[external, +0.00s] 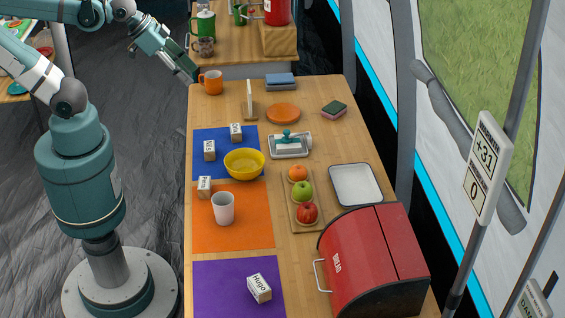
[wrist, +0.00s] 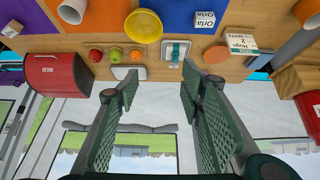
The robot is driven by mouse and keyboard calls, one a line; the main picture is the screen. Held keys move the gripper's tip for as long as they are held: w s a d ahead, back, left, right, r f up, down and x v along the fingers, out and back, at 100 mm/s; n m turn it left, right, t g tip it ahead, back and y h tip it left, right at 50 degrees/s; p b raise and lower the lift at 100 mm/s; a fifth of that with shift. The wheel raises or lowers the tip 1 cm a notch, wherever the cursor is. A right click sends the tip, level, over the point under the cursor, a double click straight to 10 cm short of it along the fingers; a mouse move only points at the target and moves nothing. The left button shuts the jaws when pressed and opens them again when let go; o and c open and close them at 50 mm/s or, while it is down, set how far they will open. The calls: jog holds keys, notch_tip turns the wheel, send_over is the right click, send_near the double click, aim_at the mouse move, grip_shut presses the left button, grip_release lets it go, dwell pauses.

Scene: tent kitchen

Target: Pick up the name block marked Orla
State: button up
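My gripper (external: 188,72) is high at the table's far left, near an orange mug (external: 211,83). In the wrist view its green fingers (wrist: 155,88) are apart, with nothing between them. A white block (wrist: 205,19) by the blue mat appears to read Orla. Externally, small white blocks stand on the blue mat, one at the back (external: 236,132) and one at the left (external: 209,150). Another block (external: 204,186) is on the orange mat's edge. The purple mat's block (external: 259,288) reads Hugo.
A yellow bowl (external: 244,164), white cup (external: 223,208) and upright card (external: 249,100) stand near the blocks. Fruit, a butter dish (external: 290,145) and a red bread bin (external: 372,262) occupy the right side. The gap around the orange plate (external: 283,113) is partly clear.

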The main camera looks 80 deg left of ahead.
jog(key=shift+o, duration=0.3)
jog(key=shift+w, duration=0.1)
jog(key=n+g+b, duration=0.2)
jog(key=n+g, duration=0.5)
jog(key=n, duration=1.1)
send_over(235, 128)
jog(key=f, duration=2.5)
jog(key=shift+d+f, duration=0.3)
jog(key=shift+a+f+n, duration=0.2)
jog(key=shift+f+n, duration=0.1)
jog(key=shift+f, duration=0.2)
jog(key=shift+f+b, duration=0.45)
jog(key=shift+f, duration=0.85)
